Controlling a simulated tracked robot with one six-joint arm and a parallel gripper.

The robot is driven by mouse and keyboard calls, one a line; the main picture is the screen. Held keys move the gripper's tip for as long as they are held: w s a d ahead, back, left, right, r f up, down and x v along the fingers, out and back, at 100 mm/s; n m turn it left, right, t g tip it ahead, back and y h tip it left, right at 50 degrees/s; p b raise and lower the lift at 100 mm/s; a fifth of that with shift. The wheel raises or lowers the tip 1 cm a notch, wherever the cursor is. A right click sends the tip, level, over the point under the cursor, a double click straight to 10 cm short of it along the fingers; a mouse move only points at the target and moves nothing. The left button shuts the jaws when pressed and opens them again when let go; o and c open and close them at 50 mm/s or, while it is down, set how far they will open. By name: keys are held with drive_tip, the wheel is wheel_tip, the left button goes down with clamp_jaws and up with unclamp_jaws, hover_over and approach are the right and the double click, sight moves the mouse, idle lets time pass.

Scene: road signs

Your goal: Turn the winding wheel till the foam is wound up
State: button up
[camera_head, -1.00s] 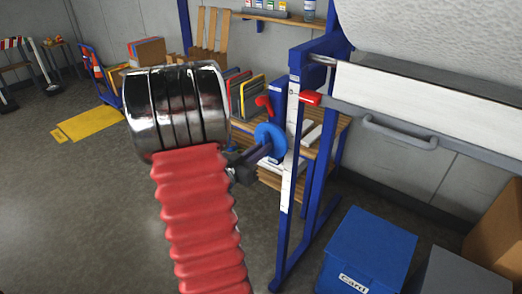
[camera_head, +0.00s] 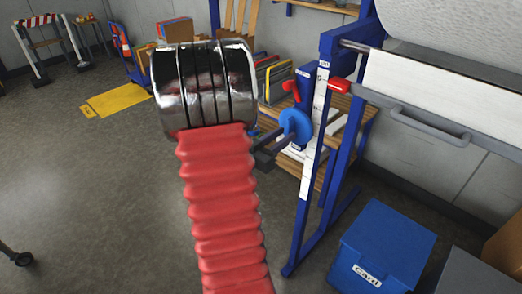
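The winding wheel (camera_head: 298,124) is a small blue disc on the blue and white post of a frame. A red knob or lever (camera_head: 290,88) shows just above it. A large pale grey roll (camera_head: 440,25), probably the foam, lies across the top right. My arm with chrome joint and red bellows fills the middle and hides much behind it. A dark slim part (camera_head: 268,156) emerges right of the bellows and reaches the wheel. It seems to be the end of my arm, but its fingers cannot be made out.
A white beam with a grey bar handle (camera_head: 430,125) runs beneath the roll. A blue bin (camera_head: 375,250) stands at lower right. A wooden shelf with folders (camera_head: 278,80) is behind the wheel. A yellow mat (camera_head: 120,97) lies left.

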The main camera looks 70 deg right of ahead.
drive_tip(key=v, duration=1.2)
drive_tip(key=shift+w+a, duration=0.15)
idle(0.6)
